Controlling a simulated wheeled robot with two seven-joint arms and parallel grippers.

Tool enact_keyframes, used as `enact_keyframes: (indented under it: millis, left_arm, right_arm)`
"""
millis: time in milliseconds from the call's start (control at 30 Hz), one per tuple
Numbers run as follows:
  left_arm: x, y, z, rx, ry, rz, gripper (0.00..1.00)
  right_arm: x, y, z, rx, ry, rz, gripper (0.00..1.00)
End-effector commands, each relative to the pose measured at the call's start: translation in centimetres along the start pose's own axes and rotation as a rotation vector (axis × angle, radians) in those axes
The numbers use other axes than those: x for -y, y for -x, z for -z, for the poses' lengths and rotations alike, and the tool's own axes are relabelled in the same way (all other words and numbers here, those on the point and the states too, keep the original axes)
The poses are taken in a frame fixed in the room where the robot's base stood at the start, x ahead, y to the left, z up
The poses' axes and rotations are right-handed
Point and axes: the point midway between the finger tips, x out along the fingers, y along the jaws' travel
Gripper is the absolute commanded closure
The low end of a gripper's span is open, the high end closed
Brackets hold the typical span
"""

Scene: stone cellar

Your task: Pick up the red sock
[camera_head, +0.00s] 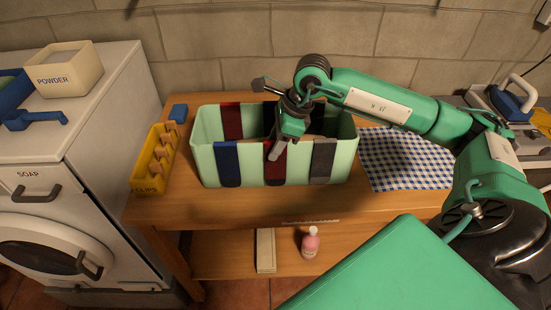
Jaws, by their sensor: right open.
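A pale green bin (346,150) stands on the wooden table with several socks draped over its rim. A dark red sock (274,174) hangs over the front wall, between a blue sock (228,165) and a grey sock (323,162). Another dark red sock (231,121) hangs over the back wall at the left. My right gripper (276,146) is open at the front rim, in front of the top of the front red sock, and hides part of it. Whether its fingers straddle or touch the cloth, I cannot tell. My left gripper is out of view.
A yellow clips box (150,178) stands left of the bin, a checkered cloth (405,165) lies right of it. A washing machine (100,115) bearing a powder box (64,72) is at the left. An iron (512,98) is at the right. A pink bottle (310,243) stands on the lower shelf.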

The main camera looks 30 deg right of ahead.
Motion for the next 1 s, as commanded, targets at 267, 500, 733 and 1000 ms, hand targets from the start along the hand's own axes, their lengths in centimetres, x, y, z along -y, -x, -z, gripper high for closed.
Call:
enact_keyframes:
  millis: [267,500,733,1000]
  left_arm:
    - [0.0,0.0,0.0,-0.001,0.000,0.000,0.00]
    - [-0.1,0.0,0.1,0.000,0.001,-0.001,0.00]
    - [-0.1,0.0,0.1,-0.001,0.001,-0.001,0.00]
    - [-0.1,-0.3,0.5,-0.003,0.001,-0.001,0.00]
  right_arm:
    - [0.0,0.0,0.0,0.000,0.000,0.000,0.80]
    - [0.0,0.0,0.0,0.000,0.000,0.000,1.00]
    - [0.0,0.1,0.0,0.000,0.000,0.001,1.00]
    - [0.1,2.1,-0.9,0.002,0.002,0.003,1.00]
